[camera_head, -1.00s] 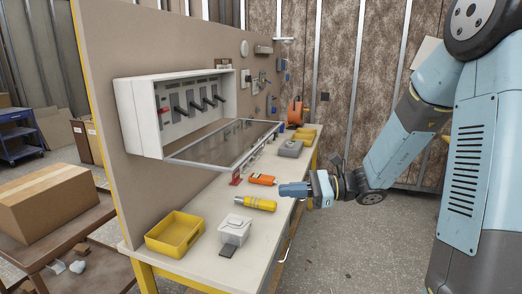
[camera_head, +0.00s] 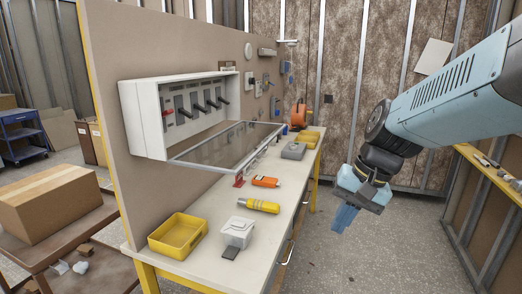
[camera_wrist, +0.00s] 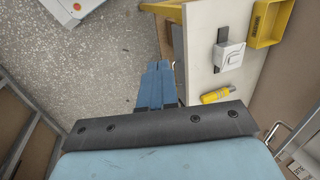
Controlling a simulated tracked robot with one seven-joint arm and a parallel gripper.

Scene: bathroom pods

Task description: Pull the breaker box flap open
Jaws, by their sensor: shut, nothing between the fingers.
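The white breaker box (camera_head: 145,118) is mounted on the upright tan board in the head view, with a row of dark switches inside. Its flap (camera_head: 225,147), a clear panel in a light frame, is folded down and out, roughly level, over the workbench. My gripper (camera_head: 344,218) is to the right of the bench, over the floor, pointing down and well apart from the flap. Its blue fingers are together with nothing between them. In the wrist view the gripper (camera_wrist: 157,85) is over the floor beside the bench edge, and the flap is not clearly seen.
The workbench (camera_head: 205,262) carries a yellow bin (camera_head: 177,235), a white box (camera_head: 237,232), a yellow tool (camera_head: 259,205) and an orange tool (camera_head: 266,181). A cardboard box (camera_head: 50,198) sits on a table at left. Floor right of the bench is clear.

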